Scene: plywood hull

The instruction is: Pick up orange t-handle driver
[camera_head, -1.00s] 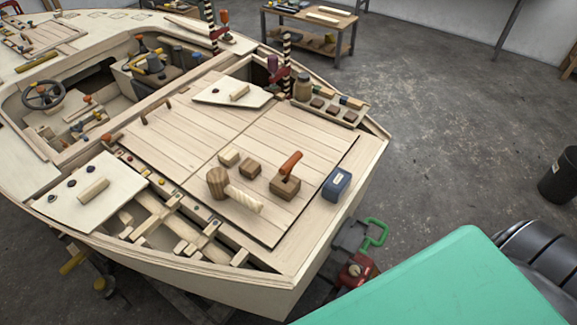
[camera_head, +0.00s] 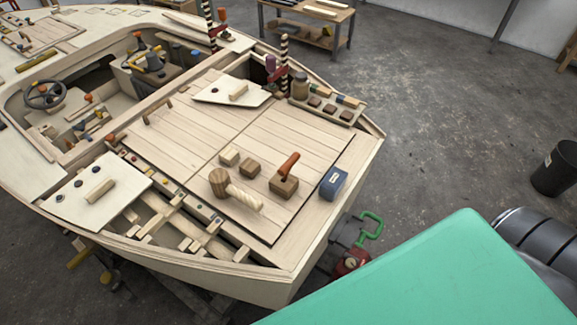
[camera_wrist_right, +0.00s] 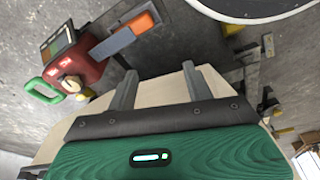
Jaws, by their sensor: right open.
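The orange t-handle driver (camera_head: 289,163) stands in a small brown wooden block (camera_head: 283,186) on the planked deck, in the head view. Its orange handle is tilted, and its lower end is hidden in or behind the block. I cannot make out the driver in the right wrist view. My right gripper (camera_wrist_right: 157,78) shows in the wrist view with two grey fingers apart and nothing between them, over a pale wooden surface. Neither gripper shows in the head view.
A wooden mallet (camera_head: 236,192), two small blocks (camera_head: 250,166) and a blue box (camera_head: 333,182) stand near the driver. A rack (camera_head: 328,109) with a jar is behind. A red device with a green handle (camera_head: 371,228) is beside the hull, also in the wrist view (camera_wrist_right: 75,60).

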